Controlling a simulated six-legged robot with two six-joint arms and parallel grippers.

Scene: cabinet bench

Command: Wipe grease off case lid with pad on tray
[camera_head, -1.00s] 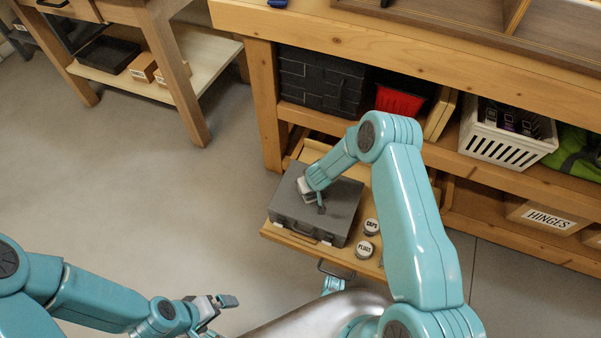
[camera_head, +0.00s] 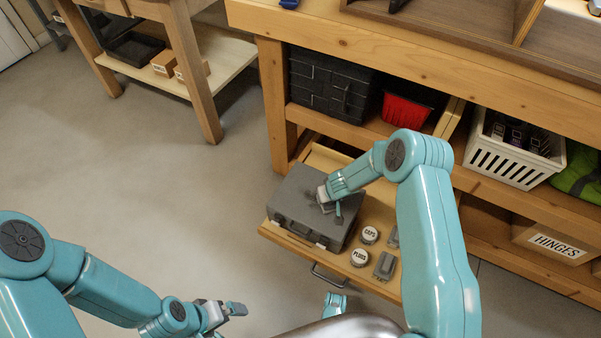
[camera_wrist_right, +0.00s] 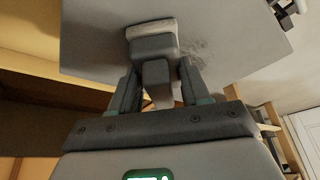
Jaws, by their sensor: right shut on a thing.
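The grey case (camera_head: 305,212) lies closed on the pulled-out wooden tray (camera_head: 276,238), its latches and handle towards me. My right gripper (camera_head: 328,200) is over the case lid. In the right wrist view, my right gripper (camera_wrist_right: 160,90) is shut on the grey block of a pad (camera_wrist_right: 150,32), whose pale face is against or very near the lid (camera_wrist_right: 90,30). A dull, dark smear of grease (camera_wrist_right: 200,55) shows on the lid beside the pad. My left gripper (camera_head: 226,312) is empty and open over the floor, far from the case.
Two round tins marked CAPS (camera_head: 370,235) and PLUGS (camera_head: 359,258) stand on the tray right of the case, near a small grey block (camera_head: 385,265). The bench top (camera_head: 400,50) overhangs behind. A red bin (camera_head: 406,110) and white basket (camera_head: 510,160) sit on its shelf.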

